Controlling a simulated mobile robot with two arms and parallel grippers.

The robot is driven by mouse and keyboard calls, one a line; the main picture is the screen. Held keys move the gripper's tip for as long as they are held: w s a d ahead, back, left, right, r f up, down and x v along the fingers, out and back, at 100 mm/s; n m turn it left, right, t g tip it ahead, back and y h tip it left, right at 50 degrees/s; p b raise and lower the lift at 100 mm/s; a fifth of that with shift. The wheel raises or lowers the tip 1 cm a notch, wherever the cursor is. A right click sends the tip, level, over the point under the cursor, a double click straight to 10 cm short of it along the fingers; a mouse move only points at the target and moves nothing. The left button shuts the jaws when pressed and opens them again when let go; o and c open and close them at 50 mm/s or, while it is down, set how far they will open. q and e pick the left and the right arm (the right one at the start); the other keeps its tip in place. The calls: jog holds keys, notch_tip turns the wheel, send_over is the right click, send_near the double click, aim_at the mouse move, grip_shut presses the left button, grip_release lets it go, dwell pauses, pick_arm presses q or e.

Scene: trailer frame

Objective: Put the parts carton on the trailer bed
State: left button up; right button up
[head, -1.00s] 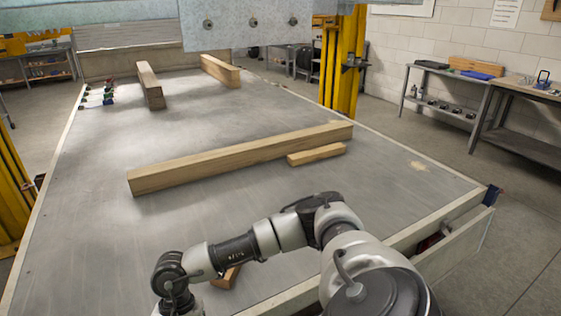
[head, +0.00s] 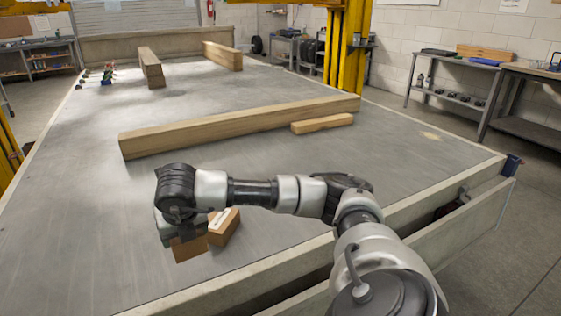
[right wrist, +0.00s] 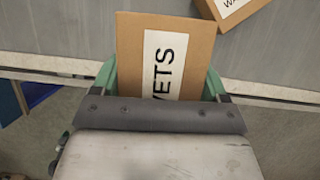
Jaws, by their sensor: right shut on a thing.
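My right gripper (head: 178,232) is shut on a brown carton (head: 190,248), its green fingers on either side of it. In the right wrist view the gripper (right wrist: 160,84) holds this carton (right wrist: 132,45), with a white label ending in "VETS". The carton reaches across the rim of the trailer bed (right wrist: 275,92) in that view; I cannot tell its height above the bed. A second brown carton (head: 226,228) with a white label lies on the grey trailer bed (head: 90,215), close to the held one. It also shows in the right wrist view (right wrist: 207,8). My left gripper is not seen.
A long timber beam (head: 240,126) lies across the bed, with a short wood block (head: 322,123) beside it. Two more beams (head: 150,66) (head: 222,56) and small coloured items (head: 107,76) are farther back. The bed's left front area is bare.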

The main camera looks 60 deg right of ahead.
jog(key=m, duration=0.1)
jog(key=d+m+b, duration=0.1)
jog(key=d+m+h, duration=0.1)
jog(key=m, duration=0.1)
jog(key=shift+w+f+g+b, duration=0.2)
jog(key=shift+f+g+b, duration=0.1)
jog(key=shift+g+b, duration=0.1)
jog(key=shift+d+r+m+g, duration=0.25)
jog(key=shift+d+m+g, duration=0.05)
jog(key=shift+m, duration=0.3)
jog(key=w+f, duration=0.2)
jog(key=w, duration=0.2)
jog(key=w+f+b, duration=0.1)
jog(key=w+f, duration=0.1)
jog(key=w, duration=0.1)
jog(key=w+f, duration=0.3)
jog(key=w, duration=0.1)
jog(key=shift+w+a, duration=0.2)
jog(key=shift+w, duration=0.1)
notch_tip(320, 180, down, 4)
jog(key=shift+f+b, duration=0.1)
jog(key=shift+b, duration=0.35)
jog(key=o, duration=1.1)
jog(key=shift+h, duration=0.3)
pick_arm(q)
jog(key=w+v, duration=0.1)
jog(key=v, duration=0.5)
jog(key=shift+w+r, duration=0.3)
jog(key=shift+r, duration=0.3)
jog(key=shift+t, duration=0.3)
